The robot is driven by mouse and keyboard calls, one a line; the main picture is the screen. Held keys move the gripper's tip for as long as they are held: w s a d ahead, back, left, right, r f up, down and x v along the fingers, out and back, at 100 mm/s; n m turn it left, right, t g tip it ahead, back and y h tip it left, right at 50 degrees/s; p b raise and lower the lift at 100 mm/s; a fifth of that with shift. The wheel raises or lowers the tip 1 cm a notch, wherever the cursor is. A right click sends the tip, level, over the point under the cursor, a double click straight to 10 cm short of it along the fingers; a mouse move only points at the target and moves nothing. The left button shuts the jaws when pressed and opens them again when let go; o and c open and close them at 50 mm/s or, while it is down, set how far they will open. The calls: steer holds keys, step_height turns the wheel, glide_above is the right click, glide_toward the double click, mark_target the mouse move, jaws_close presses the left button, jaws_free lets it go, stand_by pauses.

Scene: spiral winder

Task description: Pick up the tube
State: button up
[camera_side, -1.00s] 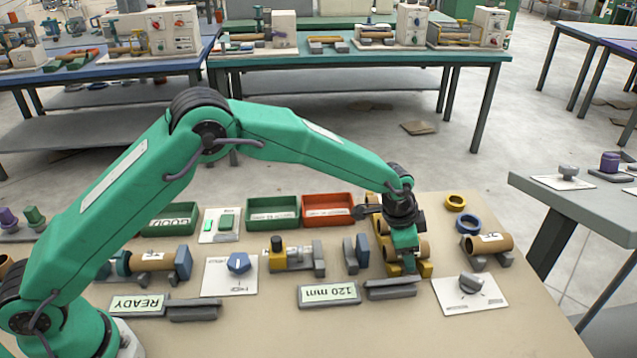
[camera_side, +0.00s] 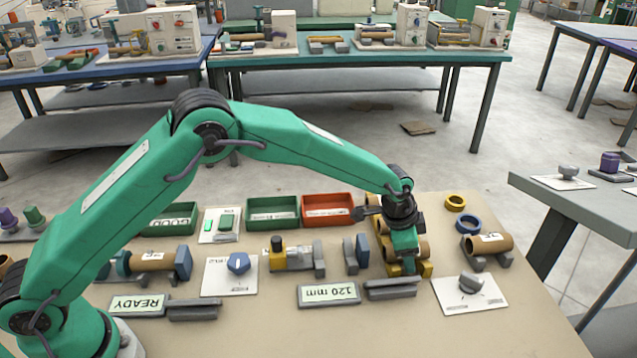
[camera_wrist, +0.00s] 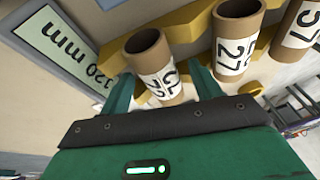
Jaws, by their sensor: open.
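Brown cardboard tubes with white number labels rest in a yellow rack (camera_side: 425,269) at the right of the bench. In the wrist view, the nearest tube (camera_wrist: 148,50) stands between the two green fingers of my gripper (camera_wrist: 160,78). The fingers are open, one on each side of it; I cannot tell whether either touches it. Two more tubes show to the right, a middle one (camera_wrist: 238,38) and one at the edge (camera_wrist: 300,25). In the side view, my gripper (camera_side: 408,262) is down at the front of the rack and hides part of the tubes.
A "120 mm" sign (camera_side: 329,293) and a grey block (camera_side: 390,289) lie close in front of the rack. A red tray (camera_side: 328,210) and a green tray (camera_side: 273,212) stand behind. A labelled tube (camera_side: 488,243) sits on a grey holder at right, near a dial plate (camera_side: 470,295).

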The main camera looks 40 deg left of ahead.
stand_by(0.3)
steer(key=c, duration=1)
steer(key=shift+r, duration=0.65)
steer(key=shift+c, duration=1.1)
step_height(320, 180, up, 4)
steer(key=shift+f, duration=0.2)
steer(key=shift+h, duration=0.3)
steer(key=s+d+r, duration=0.2)
steer(key=s, duration=0.1)
steer(key=s+d+r, duration=0.2)
steer(key=s, duration=0.1)
steer(key=s+d+r, duration=0.2)
steer(key=s, duration=0.2)
steer(key=shift+d+r, duration=0.15)
steer(key=shift+r, duration=0.15)
steer(key=shift+w, duration=0.1)
